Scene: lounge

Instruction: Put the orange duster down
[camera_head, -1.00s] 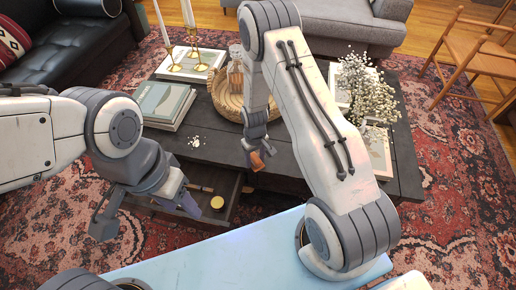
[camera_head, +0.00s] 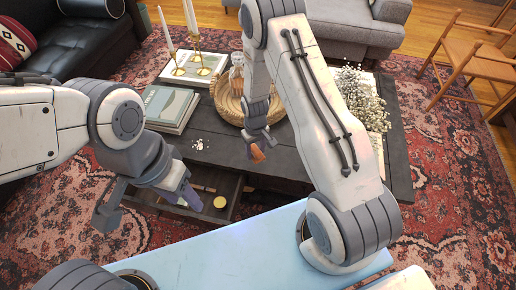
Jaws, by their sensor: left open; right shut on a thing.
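The small orange duster (camera_head: 257,154) is held between the fingers of my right gripper (camera_head: 256,144), just above or at the front edge of the dark coffee table (camera_head: 310,160). I cannot tell whether the duster touches the tabletop. White crumbs (camera_head: 199,144) lie on the table to its left. My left gripper (camera_head: 148,205) is open and empty, in front of the table's left part, beside the open drawer (camera_head: 232,190).
A round gold tin (camera_head: 220,202) sits in the drawer. Books (camera_head: 168,106), brass candlesticks (camera_head: 200,60), a wicker tray (camera_head: 230,103) and white flowers (camera_head: 365,97) stand on the table. The tabletop around the crumbs is mostly clear.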

